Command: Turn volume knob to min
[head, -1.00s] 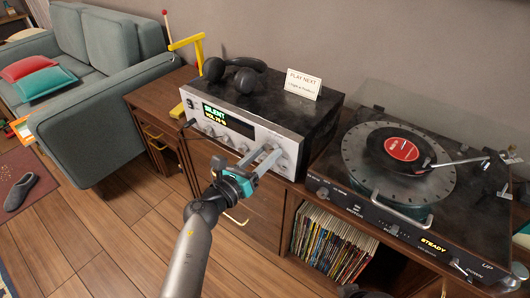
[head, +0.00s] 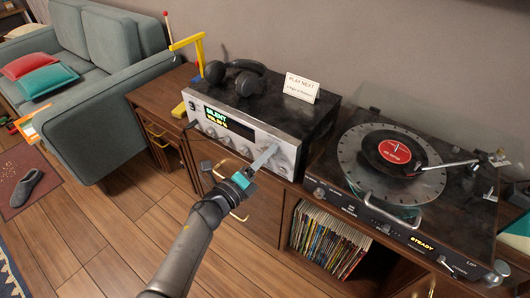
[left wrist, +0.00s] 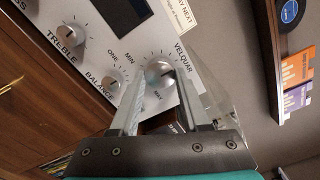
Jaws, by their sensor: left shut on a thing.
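The silver-fronted receiver (head: 235,133) stands on the wooden cabinet, with a lit display (head: 229,124) reading "SILENT" and a "VOL" line whose digits are too small to read surely. My left gripper (head: 268,156) reaches the right part of its front panel. In the left wrist view, the round volume knob (left wrist: 160,72) sits between the two fingertips of my left gripper (left wrist: 163,77), which is shut on it. "MIN" and "MAX" are printed beside this knob. In the head view my fingers hide most of the knob. My right gripper is not in view.
The treble knob (left wrist: 74,36) and balance knob (left wrist: 111,80) are nearby on the panel. Black headphones (head: 238,77) and a "PLAY NEXT" card (head: 301,88) rest on top of the receiver. A turntable (head: 390,165) stands to the right.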

